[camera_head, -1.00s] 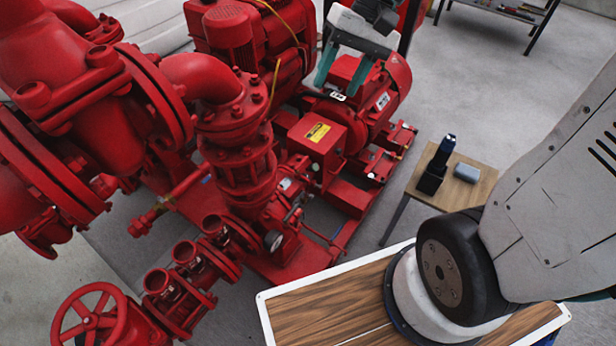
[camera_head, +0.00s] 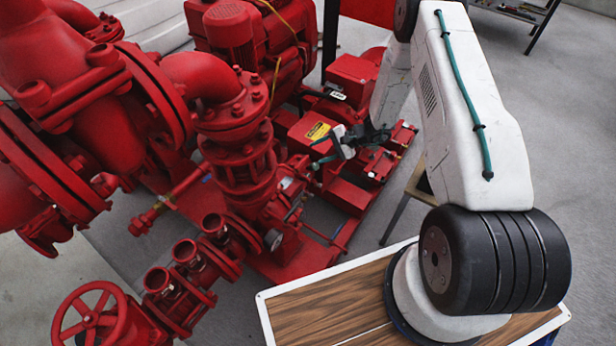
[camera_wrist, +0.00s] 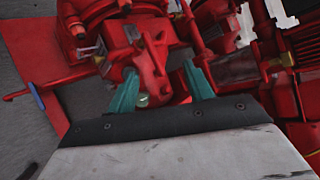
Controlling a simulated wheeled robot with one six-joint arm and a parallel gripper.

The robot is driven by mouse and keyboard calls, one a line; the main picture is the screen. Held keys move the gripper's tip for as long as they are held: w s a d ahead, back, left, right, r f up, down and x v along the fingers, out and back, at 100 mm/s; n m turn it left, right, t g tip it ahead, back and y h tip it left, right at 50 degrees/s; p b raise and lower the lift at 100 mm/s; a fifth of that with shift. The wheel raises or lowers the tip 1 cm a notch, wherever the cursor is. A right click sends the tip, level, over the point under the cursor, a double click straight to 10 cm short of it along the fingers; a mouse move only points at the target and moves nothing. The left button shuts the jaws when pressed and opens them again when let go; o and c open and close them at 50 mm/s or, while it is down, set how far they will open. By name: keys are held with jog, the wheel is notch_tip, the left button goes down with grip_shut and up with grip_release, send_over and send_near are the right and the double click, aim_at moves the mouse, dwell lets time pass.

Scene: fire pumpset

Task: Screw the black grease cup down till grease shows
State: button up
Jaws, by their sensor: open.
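My gripper (camera_head: 322,163) is down among the red pumpset (camera_head: 240,165) parts, beside the red box with a yellow label (camera_head: 318,131). In the wrist view my gripper (camera_wrist: 159,68) has its two teal fingers apart, on either side of a red bracket-like part (camera_wrist: 152,65). Nothing is seen held between them. A small pale green spot (camera_wrist: 143,100) shows low between the fingers. I cannot make out the black grease cup for sure in either view, nor any grease.
A red handwheel (camera_head: 90,320) and several pipe stubs are at the lower left. A wood-topped surface (camera_head: 325,305) lies in front. My arm covers most of the small side table (camera_head: 412,190). Grey floor (camera_head: 575,130) is open at the right.

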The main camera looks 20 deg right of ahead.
notch_tip(320, 180, down, 9)
jog(key=s+m+t, duration=0.1)
jog(key=s+m, duration=0.1)
jog(key=x, duration=0.4)
jog(key=f+x, duration=0.1)
jog(key=x, duration=0.2)
jog(key=shift+d, duration=0.3)
jog(key=c, duration=1)
